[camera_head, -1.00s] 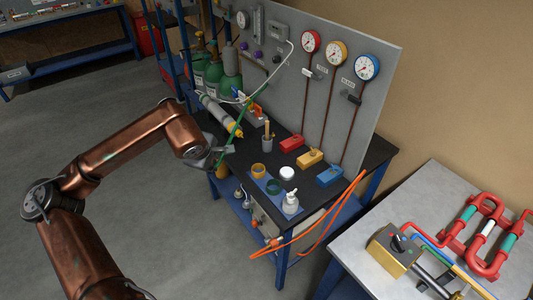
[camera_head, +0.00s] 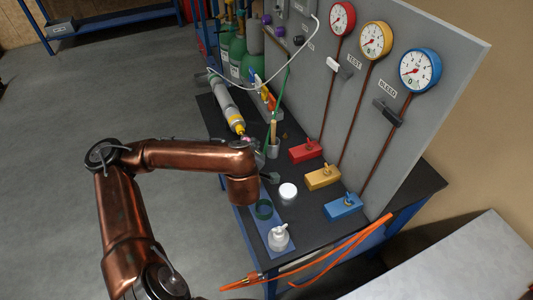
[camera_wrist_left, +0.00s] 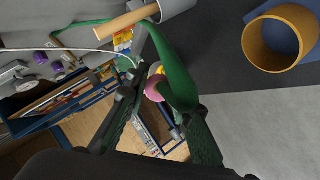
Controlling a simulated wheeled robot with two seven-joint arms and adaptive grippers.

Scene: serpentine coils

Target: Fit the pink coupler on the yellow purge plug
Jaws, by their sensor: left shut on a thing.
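The yellow purge plug (camera_head: 238,126) is the yellow end of a grey cylinder lying on the dark bench in the head view. My left gripper (camera_head: 257,146), partly hidden by its own wrist, is just off that end. In the wrist view, my left gripper (camera_wrist_left: 165,92) is shut on the pink coupler (camera_wrist_left: 155,88), which joins a green hose (camera_wrist_left: 180,65). A pink bit of the coupler (camera_head: 247,139) shows close to the plug's tip in the head view. A yellow sliver shows behind the coupler in the wrist view. I cannot tell whether they touch. My right gripper is not in view.
A grey cup with a wooden stick (camera_head: 273,148) stands right beside the gripper. Red (camera_head: 305,151), yellow (camera_head: 322,177) and blue (camera_head: 343,206) valve blocks line the gauge panel. Green cylinders (camera_head: 237,52) stand behind.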

